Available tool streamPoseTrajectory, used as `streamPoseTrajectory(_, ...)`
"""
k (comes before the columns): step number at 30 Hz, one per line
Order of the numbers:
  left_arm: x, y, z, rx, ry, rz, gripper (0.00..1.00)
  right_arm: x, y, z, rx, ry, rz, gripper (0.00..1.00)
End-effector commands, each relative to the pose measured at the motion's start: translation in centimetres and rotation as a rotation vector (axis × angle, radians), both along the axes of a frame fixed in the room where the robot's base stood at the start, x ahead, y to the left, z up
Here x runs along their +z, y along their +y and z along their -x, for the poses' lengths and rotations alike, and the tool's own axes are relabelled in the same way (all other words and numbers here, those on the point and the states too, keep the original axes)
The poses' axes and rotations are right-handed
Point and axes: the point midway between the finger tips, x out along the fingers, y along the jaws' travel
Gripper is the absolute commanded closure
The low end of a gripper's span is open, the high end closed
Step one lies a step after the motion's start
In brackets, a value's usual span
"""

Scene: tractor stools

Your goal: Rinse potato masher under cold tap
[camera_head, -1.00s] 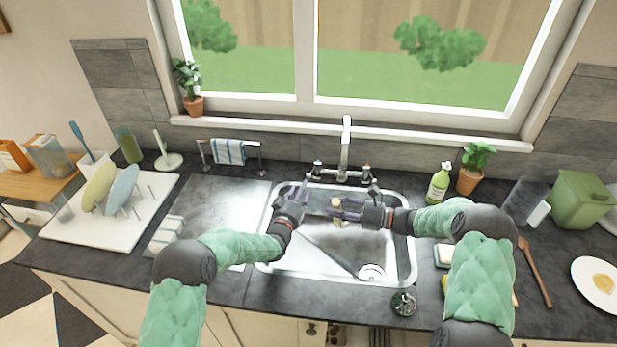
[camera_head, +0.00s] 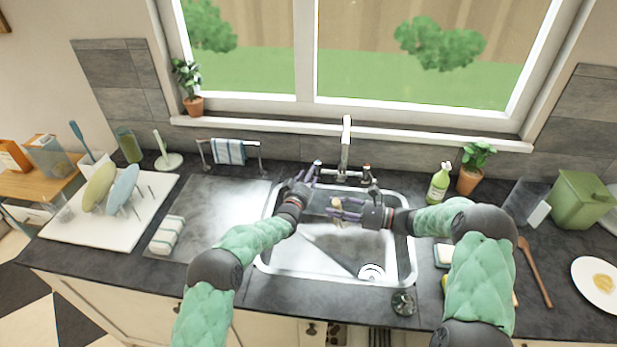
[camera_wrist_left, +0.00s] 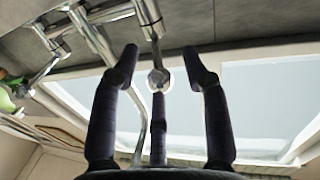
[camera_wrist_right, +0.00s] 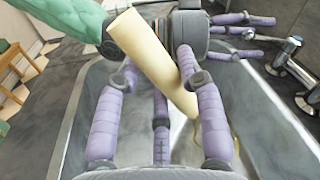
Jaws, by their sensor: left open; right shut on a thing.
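The chrome tap (camera_head: 346,150) stands at the back of the steel sink (camera_head: 330,245), with cross handles on both sides. My left gripper (camera_head: 311,178) is open by the left tap handle (camera_head: 317,165). In the left wrist view its dark fingers spread around a chrome knob (camera_wrist_left: 158,80), with no clear contact. My right gripper (camera_head: 338,211) is shut on the potato masher (camera_head: 337,204), over the sink in front of the tap. The masher's cream handle (camera_wrist_right: 155,50) slants between the fingers in the right wrist view; its head is mostly hidden. I see no running water.
A green soap bottle (camera_head: 438,184) and potted plant (camera_head: 472,170) stand behind right. A small strainer-like item (camera_head: 403,303) is near the front edge.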

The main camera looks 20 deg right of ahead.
Motion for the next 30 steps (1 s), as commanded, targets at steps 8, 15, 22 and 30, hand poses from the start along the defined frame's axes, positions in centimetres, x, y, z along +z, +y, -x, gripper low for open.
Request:
streamPoseTrajectory(8,0.0,0.0,0.0,0.0,0.0,0.0,1.0,0.0,0.0,0.0,0.0,-0.001,0.001,0.97)
streamPoseTrajectory(15,0.1,0.1,-0.1,-0.009,-0.001,0.003,1.0,0.0,0.0,0.0,0.0,-0.001,0.001,0.97)
streamPoseTrajectory(22,0.2,0.5,-0.7,-0.079,-0.005,0.006,1.0,0.0,0.0,0.0,0.0,-0.001,0.001,0.97)
streamPoseTrajectory(30,0.4,0.9,-1.4,-0.173,-0.009,0.007,1.0,0.0,0.0,0.0,0.0,-0.001,0.001,0.97)
